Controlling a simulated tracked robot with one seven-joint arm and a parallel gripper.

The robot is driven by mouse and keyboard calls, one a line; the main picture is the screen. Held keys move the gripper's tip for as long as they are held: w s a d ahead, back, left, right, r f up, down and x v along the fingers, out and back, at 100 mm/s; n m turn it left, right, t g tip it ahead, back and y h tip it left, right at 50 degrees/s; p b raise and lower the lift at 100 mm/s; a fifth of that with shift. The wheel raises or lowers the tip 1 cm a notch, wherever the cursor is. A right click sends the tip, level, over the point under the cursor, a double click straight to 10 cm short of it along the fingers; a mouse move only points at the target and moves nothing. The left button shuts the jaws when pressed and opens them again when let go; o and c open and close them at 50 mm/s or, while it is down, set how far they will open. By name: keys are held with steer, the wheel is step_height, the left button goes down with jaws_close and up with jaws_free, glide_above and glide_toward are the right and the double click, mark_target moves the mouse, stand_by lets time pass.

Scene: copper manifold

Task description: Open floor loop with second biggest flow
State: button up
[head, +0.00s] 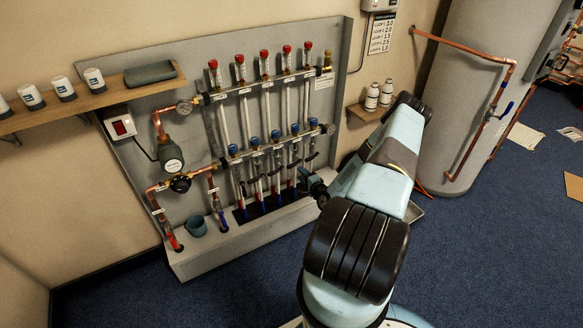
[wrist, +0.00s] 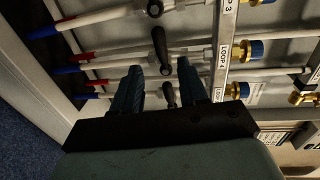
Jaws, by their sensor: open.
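The manifold (head: 262,85) stands on a grey panel, with several red-capped loops above and blue-capped ones below. In the head view my gripper (head: 308,180) is at its lower right, beside the rightmost loop valves. In the wrist view my gripper (wrist: 160,66) is open, with dark blue fingers apart. A black valve lever (wrist: 160,48) on the row labelled LOOP 4 lies just ahead of the fingertips, across its pipe. Another black lever (wrist: 168,95) shows between the fingers, partly hidden by my gripper body. I cannot tell whether either lever is touched.
A flow chart (head: 382,33) hangs on the wall; its smaller text is hard to read. A grey tank (head: 480,90) stands at right, with copper pipes. A small shelf (head: 370,111) holds two white bottles. Carpet is clear in front.

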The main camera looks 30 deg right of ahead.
mark_target(293, 166)
steer(key=w, duration=0.3)
steer(key=w+f, duration=0.1)
steer(key=w, duration=0.5)
steer(key=shift+a+f, duration=0.15)
jaws_close()
